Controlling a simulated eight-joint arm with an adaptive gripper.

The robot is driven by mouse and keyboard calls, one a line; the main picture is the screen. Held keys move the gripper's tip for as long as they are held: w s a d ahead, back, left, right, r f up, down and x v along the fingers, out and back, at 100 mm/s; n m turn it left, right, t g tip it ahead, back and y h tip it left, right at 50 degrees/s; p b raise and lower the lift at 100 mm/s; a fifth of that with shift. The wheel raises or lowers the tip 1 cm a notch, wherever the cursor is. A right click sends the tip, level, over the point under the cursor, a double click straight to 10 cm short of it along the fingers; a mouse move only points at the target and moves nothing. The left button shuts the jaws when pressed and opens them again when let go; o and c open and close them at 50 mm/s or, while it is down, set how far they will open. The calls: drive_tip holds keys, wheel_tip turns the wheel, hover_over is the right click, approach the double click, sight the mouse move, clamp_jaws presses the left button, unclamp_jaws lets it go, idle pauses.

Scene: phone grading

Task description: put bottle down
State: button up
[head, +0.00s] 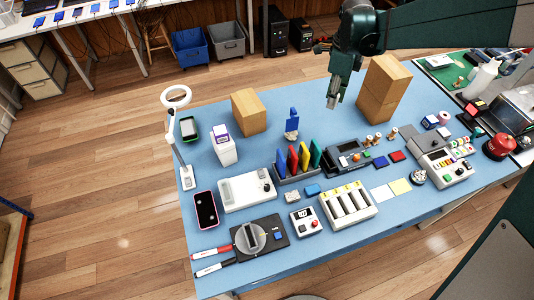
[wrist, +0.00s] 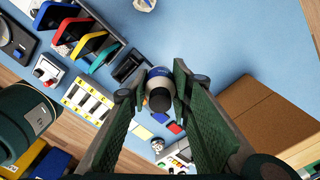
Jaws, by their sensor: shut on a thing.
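My gripper (head: 335,97) is over the back middle of the blue table, left of the tall brown box. In the wrist view my gripper (wrist: 160,95) has its two green fingers closed around a small bottle (wrist: 158,78). The bottle has a dark round cap, a blue band and a pale body, and its cap end points toward the wrist camera. In the head view the bottle is hard to tell from the fingers. The gap between its base and the table is not clear.
The blue table (head: 235,165) is bare around the gripper. The tall brown box (head: 383,88) stands close on the right. A smaller box (head: 249,111) and a blue item on a stand (head: 292,124) are to the left. A rack of coloured slabs (head: 299,165) stands nearer the front.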

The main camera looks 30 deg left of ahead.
drive_tip(key=s+a, duration=1.5)
drive_tip(key=a, duration=0.3)
hover_over(267, 153)
wheel_tip(267, 153, down, 11)
drive_tip(key=shift+s+f+p, duration=0.1)
drive_tip(key=shift+f+p, duration=0.05)
drive_tip(key=shift+p, duration=0.3)
drive_tip(key=shift+f+b, duration=0.4)
drive_tip(key=shift+f, duration=2.7)
drive_tip(key=shift+f, duration=1.85)
drive_tip(key=shift+f+b, duration=0.2)
drive_tip(key=shift+b, duration=0.2)
